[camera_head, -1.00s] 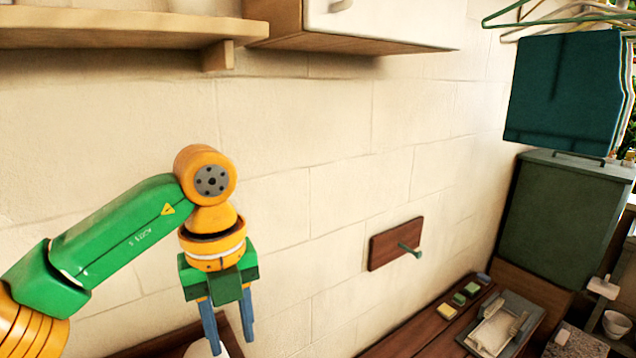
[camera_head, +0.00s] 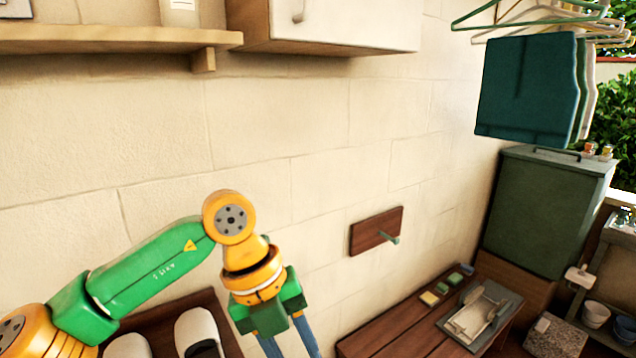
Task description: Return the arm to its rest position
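My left arm comes in from the lower left, with green links and orange joints. Its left gripper (camera_head: 290,345) points down in front of the wall. Its two blue-grey fingers stand apart, with nothing seen between them; their tips run to the bottom edge of the picture. My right arm and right gripper are not in the picture.
A wooden shelf (camera_head: 110,40) and white cabinet (camera_head: 345,28) hang above. A wooden tray (camera_head: 226,327) with white slippers (camera_head: 197,328) lies below the arm. A wall hook board (camera_head: 375,232), wooden counter (camera_head: 400,325) and green cabinet (camera_head: 543,212) stand right. Free wall lies between.

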